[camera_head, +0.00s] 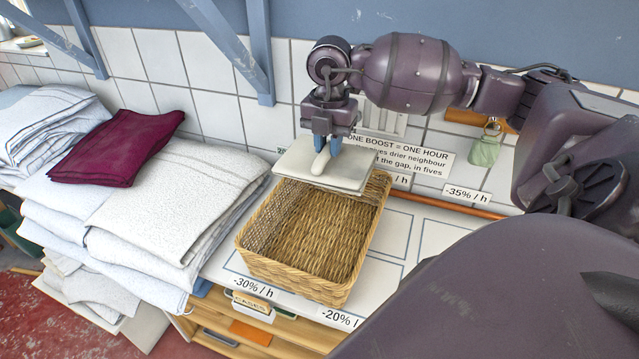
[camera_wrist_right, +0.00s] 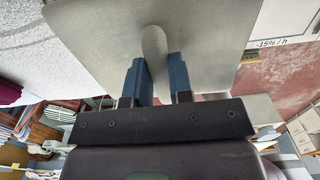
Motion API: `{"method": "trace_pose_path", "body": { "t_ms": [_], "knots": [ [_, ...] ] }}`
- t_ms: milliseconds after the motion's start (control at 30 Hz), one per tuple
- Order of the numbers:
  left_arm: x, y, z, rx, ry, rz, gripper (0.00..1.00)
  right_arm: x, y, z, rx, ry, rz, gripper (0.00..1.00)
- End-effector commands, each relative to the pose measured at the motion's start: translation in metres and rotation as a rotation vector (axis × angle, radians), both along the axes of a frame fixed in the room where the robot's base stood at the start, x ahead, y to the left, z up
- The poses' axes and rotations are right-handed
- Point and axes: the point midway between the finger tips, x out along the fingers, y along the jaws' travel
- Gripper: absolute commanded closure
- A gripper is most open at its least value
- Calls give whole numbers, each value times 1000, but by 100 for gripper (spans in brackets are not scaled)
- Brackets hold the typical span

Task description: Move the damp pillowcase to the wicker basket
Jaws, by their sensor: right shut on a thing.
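The pillowcase (camera_head: 348,172) is a pale, flat folded cloth, held level over the far end of the wicker basket (camera_head: 292,279). My right gripper (camera_head: 320,160) points down and its blue fingers are shut on a raised fold in the cloth's middle. In the right wrist view the pillowcase (camera_wrist_right: 205,28) spreads beyond the fingertips (camera_wrist_right: 160,70), with the fold pinched between them. The basket is open-topped and its visible inside is empty. The cloth hides part of the basket's far rim; I cannot tell whether they touch. My left gripper is out of view.
Stacks of folded white linen (camera_head: 165,205) stand close to the basket's left, with a maroon cloth (camera_head: 118,150) on one. The basket sits on a white counter marked with blue lines (camera_head: 400,235). A tiled wall with signs (camera_head: 415,158) and a green tag (camera_head: 484,150) lies behind.

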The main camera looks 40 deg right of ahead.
Motion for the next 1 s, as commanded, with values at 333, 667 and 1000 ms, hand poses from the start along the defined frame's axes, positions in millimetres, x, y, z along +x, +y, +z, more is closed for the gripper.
{"method": "trace_pose_path", "body": {
  "t_ms": [333,667,1000],
  "knots": [
    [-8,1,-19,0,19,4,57,0,0,-29,1,2,-1,100],
    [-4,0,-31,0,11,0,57,0,0,-58,0,1,-1,100],
    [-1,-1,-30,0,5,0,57,0,0,-58,0,0,-1,75]
  ]
}}
